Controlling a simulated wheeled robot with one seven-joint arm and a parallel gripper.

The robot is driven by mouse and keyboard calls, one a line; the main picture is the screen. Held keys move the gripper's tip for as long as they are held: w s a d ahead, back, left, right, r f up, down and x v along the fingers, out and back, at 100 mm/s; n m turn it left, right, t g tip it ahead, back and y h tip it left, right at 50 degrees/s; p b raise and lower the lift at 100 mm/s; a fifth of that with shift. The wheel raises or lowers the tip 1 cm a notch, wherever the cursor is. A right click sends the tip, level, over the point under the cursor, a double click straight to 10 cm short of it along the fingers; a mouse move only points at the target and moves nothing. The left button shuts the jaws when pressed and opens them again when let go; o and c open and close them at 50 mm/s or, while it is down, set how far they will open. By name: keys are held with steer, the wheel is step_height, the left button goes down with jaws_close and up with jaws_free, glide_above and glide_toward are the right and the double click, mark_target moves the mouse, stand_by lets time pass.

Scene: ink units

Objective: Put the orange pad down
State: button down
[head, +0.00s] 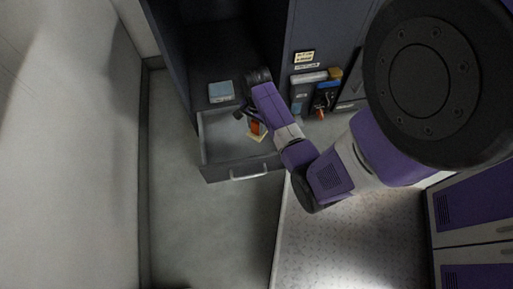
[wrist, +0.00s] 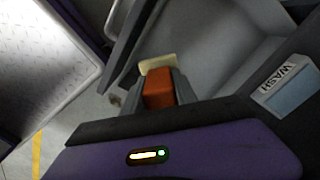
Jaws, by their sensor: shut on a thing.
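The orange pad (wrist: 158,95) has an orange body with a cream part (wrist: 157,63) at its far end. My gripper (wrist: 159,85) is shut on it, with a grey finger on each side. In the head view my gripper (head: 254,124) is over the right part of an open grey drawer (head: 226,173). The orange pad (head: 257,133) shows there below my wrist, partly hidden by the arm. I cannot tell whether it touches the drawer floor.
Several tools and containers (head: 318,92) hang or stand to the right. The drawer's left part looks empty. A metal-plate surface (head: 350,235) lies in front.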

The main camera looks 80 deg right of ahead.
mark_target(256, 134)
step_height(256, 134, down, 18)
steer(key=b, duration=0.8)
steer(key=shift+f, duration=0.15)
steer(key=shift+f, duration=0.15)
steer(key=c, duration=1)
jaws_free()
steer(key=shift+o, duration=0.2)
step_height(256, 134, up, 12)
steer(key=p, duration=0.5)
steer(key=shift+r+p, duration=0.25)
steer(key=shift+p, duration=0.15)
